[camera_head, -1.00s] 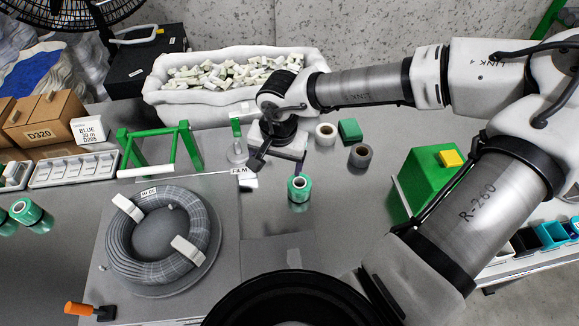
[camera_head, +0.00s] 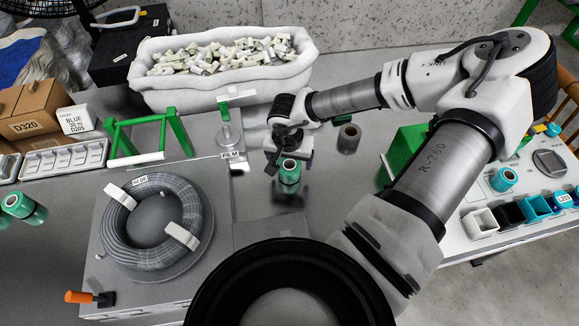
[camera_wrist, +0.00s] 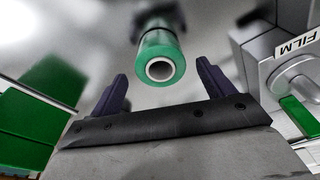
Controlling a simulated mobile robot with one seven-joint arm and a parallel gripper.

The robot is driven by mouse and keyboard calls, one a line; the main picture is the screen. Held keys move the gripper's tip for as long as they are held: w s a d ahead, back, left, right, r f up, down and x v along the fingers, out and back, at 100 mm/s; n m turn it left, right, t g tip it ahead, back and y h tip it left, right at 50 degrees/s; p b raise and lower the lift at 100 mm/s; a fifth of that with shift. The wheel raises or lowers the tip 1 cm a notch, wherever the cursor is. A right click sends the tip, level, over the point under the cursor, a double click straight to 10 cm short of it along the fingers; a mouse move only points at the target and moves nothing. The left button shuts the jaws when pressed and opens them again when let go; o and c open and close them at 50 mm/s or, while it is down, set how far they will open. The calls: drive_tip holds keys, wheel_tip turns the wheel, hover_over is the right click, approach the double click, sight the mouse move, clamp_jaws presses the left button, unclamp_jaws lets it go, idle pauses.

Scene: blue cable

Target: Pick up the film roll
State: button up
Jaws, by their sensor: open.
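The film roll (camera_head: 289,172) is teal-green with a pale core. It stands upright on the grey table right of the FILM label (camera_head: 232,155). My gripper (camera_head: 287,160) is above and just behind it, covering part of its top. In the wrist view the roll (camera_wrist: 160,58) shows end-on, ahead of and between the two dark fingers. My gripper (camera_wrist: 161,72) is open and empty there, with a gap visible on each side of the roll.
A dark grey roll (camera_head: 349,138) stands to the right, near a green box (camera_head: 400,150). A cable coil (camera_head: 152,225) lies at the front left. A green frame (camera_head: 148,136) and a white bin (camera_head: 222,75) stand behind. More teal rolls lie at far left (camera_head: 22,207).

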sight(290, 165)
drive_tip(key=shift+w+f, duration=0.2)
drive_tip(key=shift+f, duration=1.3)
drive_tip(key=c, duration=1.2)
drive_tip(key=shift+o, duration=0.2)
drive_tip(key=shift+r, duration=0.1)
